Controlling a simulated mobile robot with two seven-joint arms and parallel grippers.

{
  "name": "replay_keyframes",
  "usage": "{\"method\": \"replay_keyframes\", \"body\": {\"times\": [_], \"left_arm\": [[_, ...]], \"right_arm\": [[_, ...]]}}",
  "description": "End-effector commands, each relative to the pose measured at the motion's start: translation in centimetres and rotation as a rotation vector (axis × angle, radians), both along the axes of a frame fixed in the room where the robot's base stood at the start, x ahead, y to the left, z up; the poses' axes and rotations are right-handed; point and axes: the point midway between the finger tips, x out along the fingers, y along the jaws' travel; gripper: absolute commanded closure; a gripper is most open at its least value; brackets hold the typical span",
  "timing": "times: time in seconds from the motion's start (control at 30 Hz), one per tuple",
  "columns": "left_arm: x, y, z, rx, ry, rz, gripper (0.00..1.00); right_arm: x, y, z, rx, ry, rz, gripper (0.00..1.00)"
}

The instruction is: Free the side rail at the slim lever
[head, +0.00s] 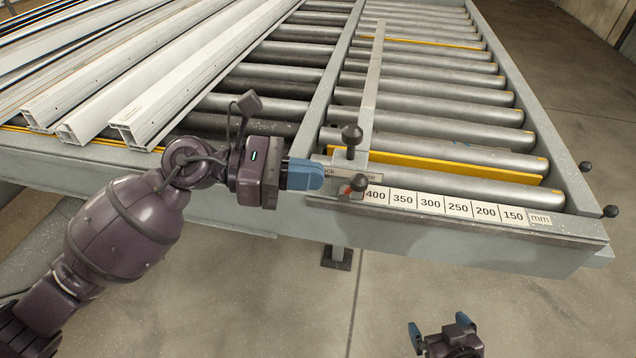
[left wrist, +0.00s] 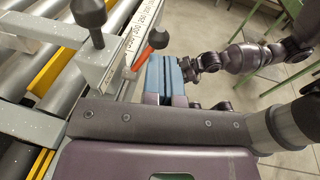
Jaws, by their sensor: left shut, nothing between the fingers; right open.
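The side rail (head: 373,85) is a long grey bar lying across the rollers, with a clamp block at its near end. One upright lever there has a black knob (head: 352,135), also large in the left wrist view (left wrist: 88,12). A second lever, with an orange shaft (left wrist: 144,58) and black knob (left wrist: 158,39), leans over the scale edge; its knob shows in the head view (head: 360,182). Which lever is slimmer is hard to tell. My left gripper (head: 318,174) is shut and empty, just left of the orange lever and apart from it. My right gripper (head: 439,328) is open, low in front.
A scale strip (head: 430,203) marked 400 to 150 mm runs along the bench's front edge. Pale profiles (head: 150,110) lie on the rollers at left. Black knobs (head: 610,211) stick out at the right corner.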

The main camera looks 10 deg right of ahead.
Motion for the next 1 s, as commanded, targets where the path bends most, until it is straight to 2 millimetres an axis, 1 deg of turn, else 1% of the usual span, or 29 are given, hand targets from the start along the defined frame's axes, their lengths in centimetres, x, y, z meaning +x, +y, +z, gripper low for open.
{"method": "replay_keyframes", "body": {"times": [0.03, 0.1, 0.3, 0.4, 0.5, 0.6, 0.7, 1.0], "left_arm": [[0.3, 0.7, -0.1, 0.002, 0.0, 0.002, 1.0], [0.4, 2.2, 0.1, 0.003, 0.0, 0.002, 1.0], [0.8, 6.0, 0.9, 0.002, 0.002, 0.001, 1.0], [1.0, 7.5, 1.2, 0.002, 0.002, 0.001, 1.0], [1.1, 8.7, 1.5, 0.001, 0.002, 0.001, 1.0], [1.2, 9.4, 1.8, 0.001, 0.001, 0.001, 1.0], [1.2, 9.8, 1.9, 0.001, 0.001, -0.001, 1.0], [1.2, 9.8, 2.0, 0.0, 0.0, -0.001, 1.0]], "right_arm": [[0.0, 0.1, -0.4, 0.001, 0.002, 0.0, 0.0], [-0.1, 0.2, -0.8, 0.004, 0.003, 0.001, 0.0], [0.2, 0.2, -1.5, 0.002, 0.002, 0.002, 0.0], [0.4, 0.1, -1.7, -0.001, 0.0, 0.006, 0.0], [0.4, 0.1, -1.9, -0.001, 0.001, 0.005, 0.0], [0.4, 0.1, -2.1, -0.001, 0.004, 0.005, 0.0], [0.2, 0.1, -2.2, -0.001, 0.007, 0.004, 0.0], [-0.6, 0.0, -2.7, -0.001, 0.024, 0.0, 0.0]]}}
